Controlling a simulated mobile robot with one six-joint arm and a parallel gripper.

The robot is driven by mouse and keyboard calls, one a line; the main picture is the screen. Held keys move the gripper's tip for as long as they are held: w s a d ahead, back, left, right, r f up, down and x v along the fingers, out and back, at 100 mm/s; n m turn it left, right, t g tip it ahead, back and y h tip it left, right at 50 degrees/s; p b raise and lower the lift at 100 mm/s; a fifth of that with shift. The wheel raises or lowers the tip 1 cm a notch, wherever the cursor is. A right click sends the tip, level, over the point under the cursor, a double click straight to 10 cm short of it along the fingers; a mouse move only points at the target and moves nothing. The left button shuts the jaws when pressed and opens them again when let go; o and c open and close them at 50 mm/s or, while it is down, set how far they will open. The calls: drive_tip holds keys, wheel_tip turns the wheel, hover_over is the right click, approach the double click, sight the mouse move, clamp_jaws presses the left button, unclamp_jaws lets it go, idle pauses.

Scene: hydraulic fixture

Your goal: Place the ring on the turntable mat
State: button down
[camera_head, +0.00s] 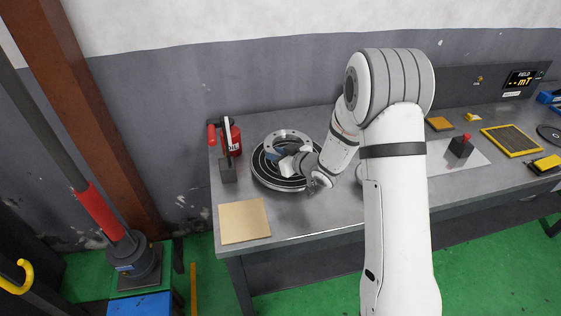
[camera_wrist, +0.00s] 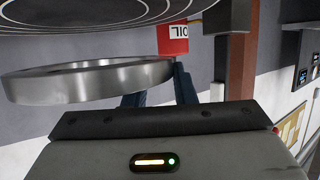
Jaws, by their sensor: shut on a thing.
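The ring (camera_head: 290,134) is a grey metal ring with holes. It also shows in the wrist view (camera_wrist: 90,83), at the left, with its shiny side wall facing me. The turntable mat (camera_head: 263,172) is a black disc with pale concentric circles on the bench; its circles show at the top of the upside-down wrist view (camera_wrist: 85,12). My gripper (camera_head: 277,153) is shut on the ring's edge, with blue fingers (camera_wrist: 160,90) partly hidden. The ring is held over the mat, with a visible gap between them in the wrist view.
A red oil can (camera_head: 235,139) and a grey block-like tool (camera_head: 228,170) stand left of the turntable. A tan square pad (camera_head: 243,220) lies at the bench's front left. A small block with a red knob (camera_head: 461,147) stands on the right.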

drive_tip(key=shift+w+d+f+p, duration=0.1)
drive_tip(key=shift+f+p, duration=0.1)
drive_tip(key=shift+f, duration=0.95)
drive_tip(key=shift+d+f+p, duration=0.1)
drive_tip(key=shift+f+p, duration=0.05)
drive_tip(key=shift+f, duration=1)
drive_tip(key=c, duration=1.2)
unclamp_jaws()
drive_tip(key=s+d+r+m+h+b, duration=0.1)
drive_tip(key=s+d+r+m+h, duration=0.15)
drive_tip(key=s+d+r, duration=0.35)
drive_tip(key=s+d+r+m+h, duration=0.15)
drive_tip(key=d+r+h, duration=0.25)
drive_tip(key=d, duration=0.4)
drive_tip(key=s+d+r+m+h+b, duration=0.1)
drive_tip(key=s+d+r+h, duration=0.25)
drive_tip(key=d, duration=0.35)
drive_tip(key=s+r+m+g, duration=0.1)
drive_tip(key=s+r+g, duration=0.1)
drive_tip(key=s, duration=0.5)
drive_tip(key=s+r+m+g, duration=0.2)
drive_tip(key=s, duration=0.6)
drive_tip(key=s+r+m+g, duration=0.1)
drive_tip(key=s+r+g, duration=0.1)
drive_tip(key=s, duration=0.5)
drive_tip(key=shift+s+a+r, duration=0.15)
drive_tip(key=shift+s+a, duration=0.1)
drive_tip(key=shift+a, duration=0.05)
